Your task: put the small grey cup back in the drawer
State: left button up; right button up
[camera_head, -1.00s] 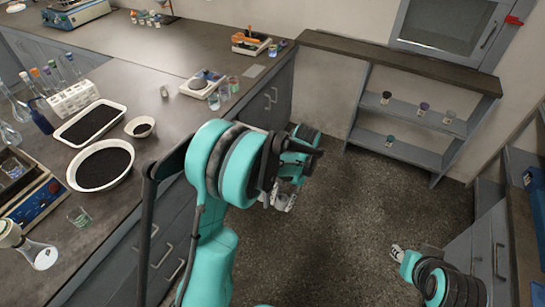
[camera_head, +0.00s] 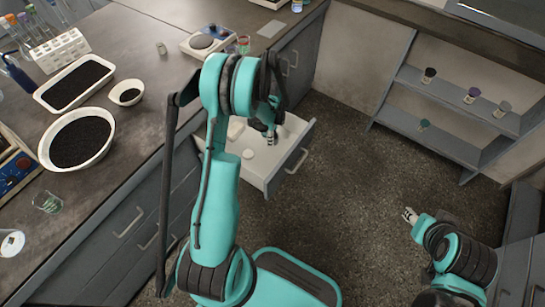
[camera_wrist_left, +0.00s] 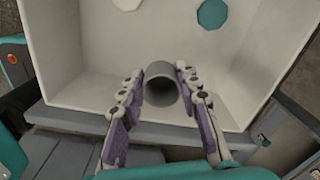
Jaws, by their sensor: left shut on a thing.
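The small grey cup (camera_wrist_left: 160,84) is between the two fingers of my left gripper (camera_wrist_left: 158,88) in the left wrist view, its round opening facing the camera. The gripper is shut on its sides. The open drawer (camera_head: 262,178) has a pale interior and a grey front; in the wrist view its bare floor (camera_wrist_left: 85,60) lies behind the cup. I cannot tell whether the cup touches it. In the head view my left gripper (camera_head: 269,139) is over the drawer, and the cup is not clear there. My right gripper (camera_head: 409,215) is over the floor at right, too small to read.
A white round piece (camera_wrist_left: 127,4) and a teal piece (camera_wrist_left: 212,14) lie in the drawer. The bench at left holds a black-filled tray (camera_head: 75,84), a round dish (camera_head: 78,140) and a small bowl (camera_head: 127,92). A low shelf (camera_head: 440,100) with small jars stands at right.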

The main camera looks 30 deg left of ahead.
aim_at(272, 155)
pick_arm(q)
notch_tip(272, 155, down, 10)
jog(key=b, duration=0.4)
jog(key=shift+a+f, duration=0.15)
jog(key=shift+f, duration=0.05)
jog(key=shift+r, duration=0.1)
jog(key=o, duration=0.9)
